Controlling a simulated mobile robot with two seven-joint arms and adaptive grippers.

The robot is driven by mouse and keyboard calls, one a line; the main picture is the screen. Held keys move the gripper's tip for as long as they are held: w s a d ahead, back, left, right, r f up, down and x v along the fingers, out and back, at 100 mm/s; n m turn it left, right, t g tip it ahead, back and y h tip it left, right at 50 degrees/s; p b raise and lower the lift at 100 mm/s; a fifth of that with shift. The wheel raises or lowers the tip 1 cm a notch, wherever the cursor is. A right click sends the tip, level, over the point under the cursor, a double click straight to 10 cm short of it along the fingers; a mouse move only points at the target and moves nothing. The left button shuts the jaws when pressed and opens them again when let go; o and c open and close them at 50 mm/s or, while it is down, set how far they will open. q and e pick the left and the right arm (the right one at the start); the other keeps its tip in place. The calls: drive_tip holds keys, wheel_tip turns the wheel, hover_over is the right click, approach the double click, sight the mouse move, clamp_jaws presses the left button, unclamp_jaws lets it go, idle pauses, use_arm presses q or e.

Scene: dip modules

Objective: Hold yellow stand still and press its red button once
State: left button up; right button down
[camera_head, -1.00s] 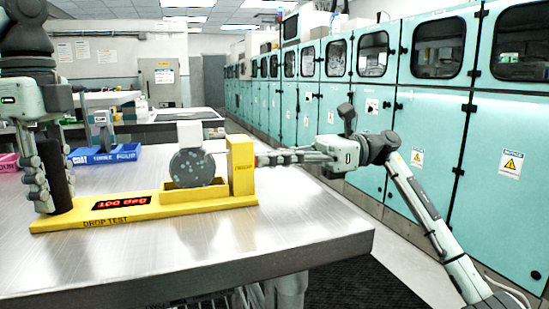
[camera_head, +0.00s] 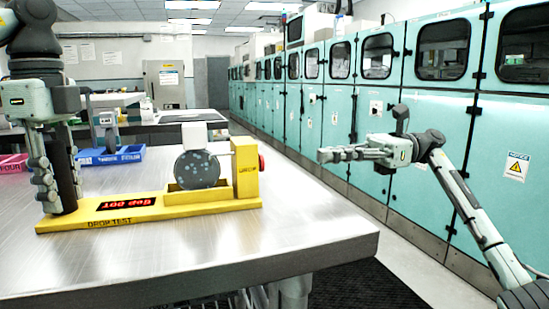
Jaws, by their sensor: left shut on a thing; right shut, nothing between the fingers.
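The yellow stand (camera_head: 220,206) lies along the metal table, with a red display and "DROP TEST" lettering on its front. A grey round disc sits in its tray, and a yellow block rises at its right end. The red button (camera_head: 262,163) sticks out from the right face of that block. A dark upright post (camera_head: 66,180) stands at the stand's left end. My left gripper (camera_head: 60,196) is shut on this post. My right gripper (camera_head: 322,155) is shut and empty, in the air to the right of the button and apart from it.
The metal table's (camera_head: 300,232) right part is bare. Blue (camera_head: 112,156) and pink (camera_head: 12,163) bins stand behind my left gripper. A row of teal cabinets (camera_head: 462,125) runs along the right side, behind my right arm. A second table stands at the back.

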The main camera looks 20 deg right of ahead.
sight(50, 142)
use_arm(q)
drive_tip(key=shift+a, duration=0.1)
use_arm(e)
drive_tip(key=d, duration=0.2)
drive_tip(key=shift+d, duration=0.35)
use_arm(q)
drive_tip(key=o, duration=1.2)
drive_tip(key=shift+c, duration=0.2)
wheel_tip(50, 142, up, 9)
drive_tip(key=p, duration=0.8)
use_arm(e)
wheel_tip(50, 142, up, 8)
